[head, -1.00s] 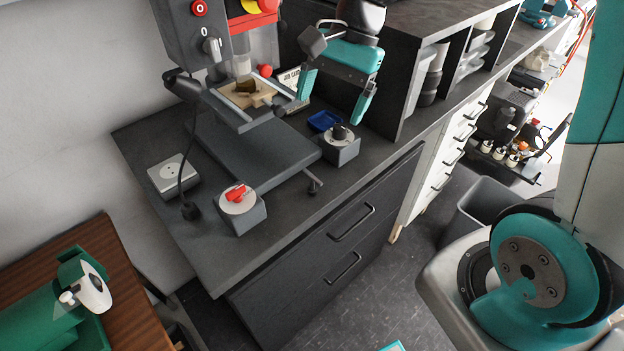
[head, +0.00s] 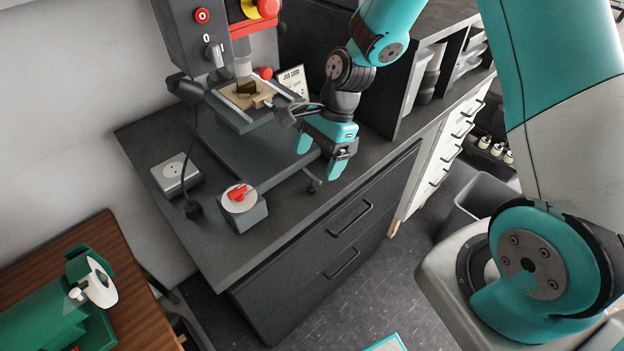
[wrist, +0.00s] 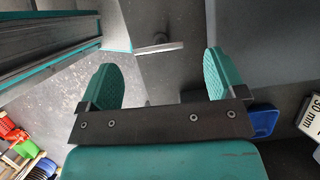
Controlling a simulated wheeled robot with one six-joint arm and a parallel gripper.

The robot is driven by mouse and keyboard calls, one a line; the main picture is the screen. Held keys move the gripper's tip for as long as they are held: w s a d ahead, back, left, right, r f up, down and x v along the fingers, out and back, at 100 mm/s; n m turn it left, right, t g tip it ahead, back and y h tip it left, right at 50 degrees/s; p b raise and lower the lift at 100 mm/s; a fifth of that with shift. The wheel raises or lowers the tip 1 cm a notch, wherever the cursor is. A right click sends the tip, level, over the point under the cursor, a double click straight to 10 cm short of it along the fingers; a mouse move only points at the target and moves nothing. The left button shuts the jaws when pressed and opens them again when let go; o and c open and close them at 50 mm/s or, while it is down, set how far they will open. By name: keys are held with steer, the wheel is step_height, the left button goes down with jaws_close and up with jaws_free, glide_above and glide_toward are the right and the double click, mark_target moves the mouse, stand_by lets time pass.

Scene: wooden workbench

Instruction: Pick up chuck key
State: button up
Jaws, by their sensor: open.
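A small grey T-shaped piece, which looks like the chuck key (head: 312,184), is at the front right corner of the drill press base, near the bench's front edge. In the wrist view its grey crossbar and rounded head (wrist: 158,47) show beyond and between the fingertips. My gripper (head: 319,160) is open and empty, with its teal fingers pointing down just above and behind this piece. The fingers also show in the wrist view (wrist: 160,76), apart from the piece on both sides.
The drill press (head: 205,60) stands at the left, with a job card (head: 292,80) behind its table. A blue tray (wrist: 265,121) is beside the right finger.

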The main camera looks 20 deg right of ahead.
mark_target(312, 175)
steer(key=p+x, duration=0.2)
steer(key=x, duration=0.3)
steer(key=shift+s, duration=0.1)
steer(key=shift+c, duration=0.2)
steer(key=c, duration=1)
